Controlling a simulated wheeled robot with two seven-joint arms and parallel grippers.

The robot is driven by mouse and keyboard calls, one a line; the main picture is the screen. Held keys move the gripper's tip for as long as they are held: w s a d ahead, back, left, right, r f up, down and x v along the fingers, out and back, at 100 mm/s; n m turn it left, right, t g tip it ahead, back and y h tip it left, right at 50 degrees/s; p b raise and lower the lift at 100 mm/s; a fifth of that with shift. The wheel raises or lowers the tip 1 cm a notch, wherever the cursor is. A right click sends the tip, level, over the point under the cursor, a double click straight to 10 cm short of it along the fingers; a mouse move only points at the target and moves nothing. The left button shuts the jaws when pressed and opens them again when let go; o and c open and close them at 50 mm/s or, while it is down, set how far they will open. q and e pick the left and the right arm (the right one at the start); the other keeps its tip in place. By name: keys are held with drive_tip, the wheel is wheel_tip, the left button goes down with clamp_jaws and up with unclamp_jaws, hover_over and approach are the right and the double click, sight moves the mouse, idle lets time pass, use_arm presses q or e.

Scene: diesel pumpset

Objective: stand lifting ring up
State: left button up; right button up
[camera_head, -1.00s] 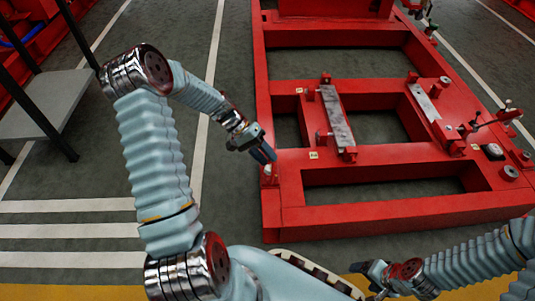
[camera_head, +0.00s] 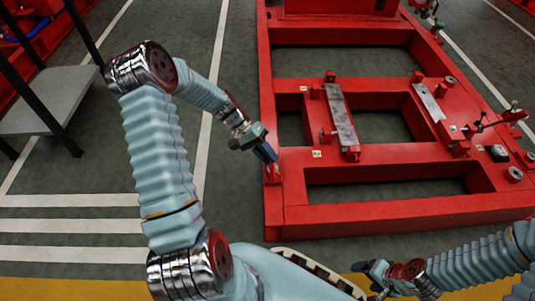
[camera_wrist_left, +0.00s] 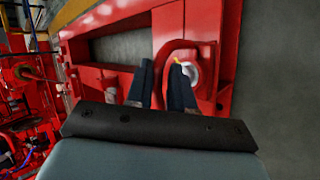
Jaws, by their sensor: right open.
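The red lifting ring (camera_head: 272,173) is at the left front edge of the red pumpset frame (camera_head: 400,216). In the left wrist view the ring (camera_wrist_left: 180,46) shows as a thick red arch next to a pale round part (camera_wrist_left: 191,73). Whether it stands or lies is hard to tell. My left gripper (camera_head: 266,153) is right at the ring. In the left wrist view its dark fingers (camera_wrist_left: 162,87) are apart, one over the arch's opening and one to its left; contact is unclear. My right gripper (camera_head: 375,279) is open and low at the front, away from the ring.
Grey metal bars (camera_head: 341,117) and clamps sit on the frame's crossbeams to the right. A grey shelf with black posts (camera_head: 48,100) stands at the far left. Grey floor with white lines (camera_head: 205,110) is clear left of the frame.

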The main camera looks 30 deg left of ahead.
use_arm(q)
drive_tip(key=o, duration=0.4)
drive_tip(key=shift+s+a+f, duration=0.25)
drive_tip(key=shift+a+f, duration=0.3)
drive_tip(key=shift+f, duration=0.1)
drive_tip(key=shift+c, duration=0.2)
drive_tip(key=shift+w+r, duration=0.1)
drive_tip(key=shift+r, duration=0.15)
drive_tip(key=p+v, duration=0.3)
drive_tip(key=v, duration=1)
drive_tip(key=shift+r, duration=0.35)
drive_tip(key=shift+a, duration=0.1)
drive_tip(key=shift+c, duration=0.3)
